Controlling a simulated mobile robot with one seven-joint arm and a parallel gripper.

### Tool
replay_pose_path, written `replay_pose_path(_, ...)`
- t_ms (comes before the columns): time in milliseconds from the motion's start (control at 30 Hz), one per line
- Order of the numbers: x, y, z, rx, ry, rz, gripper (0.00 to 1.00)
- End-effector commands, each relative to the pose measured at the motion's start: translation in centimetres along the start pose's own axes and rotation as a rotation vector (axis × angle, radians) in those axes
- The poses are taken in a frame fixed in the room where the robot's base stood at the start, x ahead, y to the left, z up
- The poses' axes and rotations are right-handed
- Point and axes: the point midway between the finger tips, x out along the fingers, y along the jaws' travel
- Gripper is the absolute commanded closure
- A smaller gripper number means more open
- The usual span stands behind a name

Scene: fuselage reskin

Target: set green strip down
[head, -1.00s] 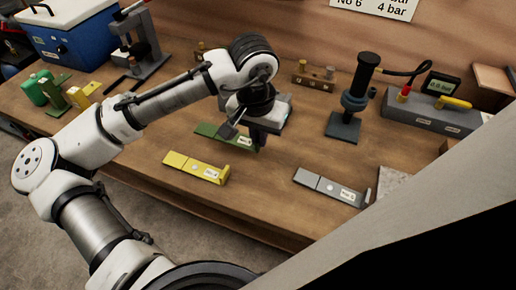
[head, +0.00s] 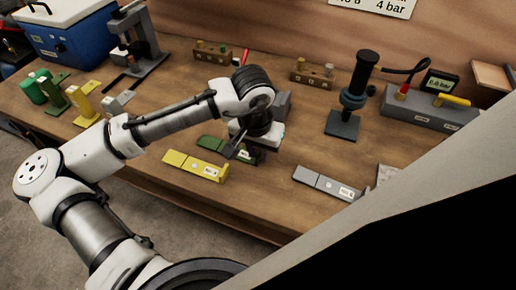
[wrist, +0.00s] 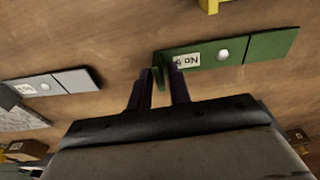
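The green strip (head: 222,146) lies flat on the bench top behind the yellow strip. In the wrist view the green strip (wrist: 250,49) shows its "No 9" label, a round pale spot and an upturned tab at its left end. My gripper (wrist: 161,72) is at that tab, one finger on each side of it. The fingers look spread, with small gaps to the tab, so they appear open. In the head view my gripper (head: 245,157) is partly hidden by my wrist and sits at the strip's right end.
The yellow strip (head: 195,166) lies just in front, near the bench edge. A grey strip (head: 325,184) lies to the right. A black tool on a stand (head: 343,124) and a grey gauge block (head: 425,108) stand behind. Bare wood lies between the green and grey strips.

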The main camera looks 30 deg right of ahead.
Motion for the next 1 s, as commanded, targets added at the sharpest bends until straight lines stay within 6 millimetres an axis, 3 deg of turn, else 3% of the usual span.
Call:
replay_pose_path(467, -0.9, 0.0, -0.1, 0.0, 0.002, 0.0, 0.72)
replay_pose_path(1000, -11.0, 0.0, -0.1, 0.0, 0.002, -0.001, 0.72)
